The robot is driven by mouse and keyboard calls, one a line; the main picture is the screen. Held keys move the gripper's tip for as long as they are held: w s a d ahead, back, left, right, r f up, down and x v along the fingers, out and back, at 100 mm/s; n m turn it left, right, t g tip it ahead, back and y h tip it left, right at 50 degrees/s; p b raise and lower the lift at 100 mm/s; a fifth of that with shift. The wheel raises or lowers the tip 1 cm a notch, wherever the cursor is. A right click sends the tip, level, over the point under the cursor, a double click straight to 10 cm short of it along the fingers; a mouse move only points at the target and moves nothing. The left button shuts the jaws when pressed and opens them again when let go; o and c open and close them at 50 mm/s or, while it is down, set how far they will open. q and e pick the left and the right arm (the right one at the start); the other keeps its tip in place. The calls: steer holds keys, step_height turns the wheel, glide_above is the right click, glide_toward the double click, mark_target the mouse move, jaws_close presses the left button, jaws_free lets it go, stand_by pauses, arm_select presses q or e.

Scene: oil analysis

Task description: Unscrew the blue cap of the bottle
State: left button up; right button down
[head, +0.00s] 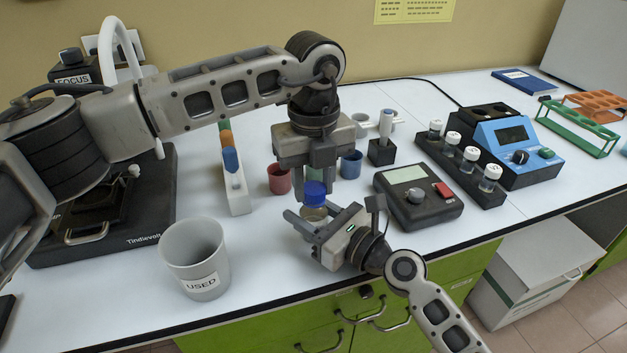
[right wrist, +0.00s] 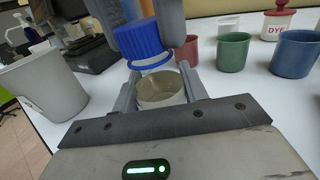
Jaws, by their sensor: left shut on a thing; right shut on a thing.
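The bottle (head: 313,213) stands upright at the front middle of the table, a small clear vessel with a beige lower part in the right wrist view (right wrist: 160,91). My right gripper (head: 306,211) is shut around its body from the front right. The ribbed blue cap (head: 314,188) is above the bottle; it also shows in the right wrist view (right wrist: 139,40). My left gripper (head: 315,180) points down from above and is shut on the cap. A thin blue ring (right wrist: 150,66) shows just below the cap.
Red (head: 279,179) and blue (head: 351,164) cups stand close behind. A black meter (head: 418,196) is to the right, and a grey USED bin (head: 194,258) is at the front left. A white rack (head: 236,190) with coloured-capped tubes is to the left. White tabletop is free between bin and bottle.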

mark_target(314, 187)
arm_select(q)
steer(key=n, duration=0.8)
steer(key=shift+r, duration=0.25)
steer(key=shift+r, duration=0.9)
steer(key=shift+r, duration=2)
arm_select(e)
steer(key=c, duration=0.7)
jaws_free()
